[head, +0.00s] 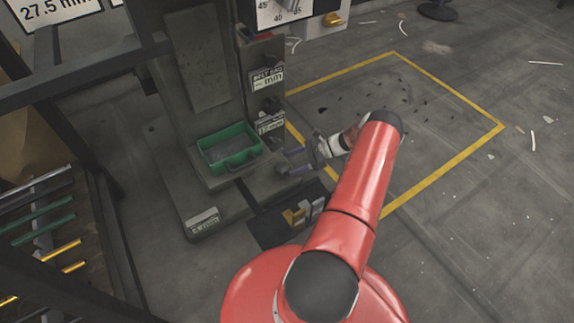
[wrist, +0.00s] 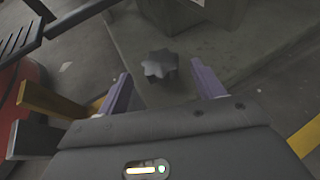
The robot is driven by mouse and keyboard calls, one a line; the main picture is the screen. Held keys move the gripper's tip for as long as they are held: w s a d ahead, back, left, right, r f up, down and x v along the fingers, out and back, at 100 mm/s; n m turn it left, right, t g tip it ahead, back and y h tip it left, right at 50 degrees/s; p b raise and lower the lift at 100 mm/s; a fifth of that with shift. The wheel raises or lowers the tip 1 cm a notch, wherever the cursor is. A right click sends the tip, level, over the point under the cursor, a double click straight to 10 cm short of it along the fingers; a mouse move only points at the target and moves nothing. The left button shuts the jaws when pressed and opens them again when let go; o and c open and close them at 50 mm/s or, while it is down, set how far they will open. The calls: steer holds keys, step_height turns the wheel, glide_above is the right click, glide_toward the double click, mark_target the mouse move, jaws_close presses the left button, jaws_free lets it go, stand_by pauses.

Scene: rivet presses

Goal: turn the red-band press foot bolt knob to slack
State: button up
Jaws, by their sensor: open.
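A dark grey lobed knob (wrist: 160,64) shows in the wrist view, low at the foot of the press. My gripper (wrist: 161,78) is open, with one purple finger on each side of the knob in the picture. The knob appears just beyond the fingertips; I see no contact. In the head view my gripper (head: 283,163) reaches to the right side of the grey press (head: 208,75), near its base. The knob cannot be made out there.
A green tray (head: 228,147) sits on the press base. A dark mat (head: 265,228) with yellow and grey blocks (head: 303,212) lies in front. A rack of rods (head: 45,225) stands at left. The yellow-outlined floor area (head: 400,110) at right holds only small debris.

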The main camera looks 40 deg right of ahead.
steer(key=shift+v, duration=1.95)
